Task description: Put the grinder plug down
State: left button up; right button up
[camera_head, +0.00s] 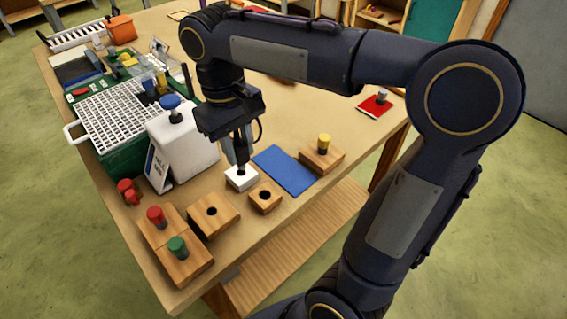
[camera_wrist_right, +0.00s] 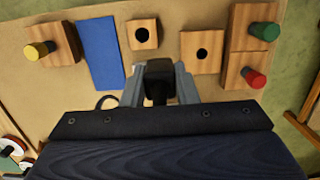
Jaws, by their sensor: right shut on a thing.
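My right gripper (camera_head: 240,150) points down over a small white block (camera_head: 241,178) near the front edge of the table. It is shut on a black piece, which I take to be the grinder plug (camera_wrist_right: 158,78), seen between the fingers in the right wrist view. The plug's lower end is at the top of the white block in the head view; I cannot tell whether it sits in the block or just above it. My left gripper is not in view.
A small wooden block with an empty hole (camera_head: 265,197) and a blue mat (camera_head: 284,170) lie close by. Wooden blocks hold yellow (camera_head: 324,141), red (camera_head: 156,215) and green (camera_head: 177,246) pegs. A white container (camera_head: 185,145) with a blue knob stands left, beside a green grated box (camera_head: 122,160).

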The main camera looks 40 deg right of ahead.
jog(key=w+d+f, duration=0.1)
jog(key=d+f, duration=0.2)
jog(key=d, duration=0.1)
jog(key=w+d+f, duration=0.1)
jog(key=d+f, duration=0.2)
jog(key=d, duration=0.1)
jog(key=w+d+f+p, duration=0.1)
jog(key=d+f, duration=0.2)
jog(key=d, duration=0.2)
jog(key=shift+w+f, duration=0.1)
jog(key=shift+f, duration=0.15)
notch_tip(320, 180, down, 4)
jog(key=shift+d+r, duration=0.1)
jog(key=shift+r, duration=0.15)
jog(key=shift+f, duration=0.2)
jog(key=o, duration=1.1)
jog(key=shift+r, duration=0.1)
jog(key=shift+c, duration=0.2)
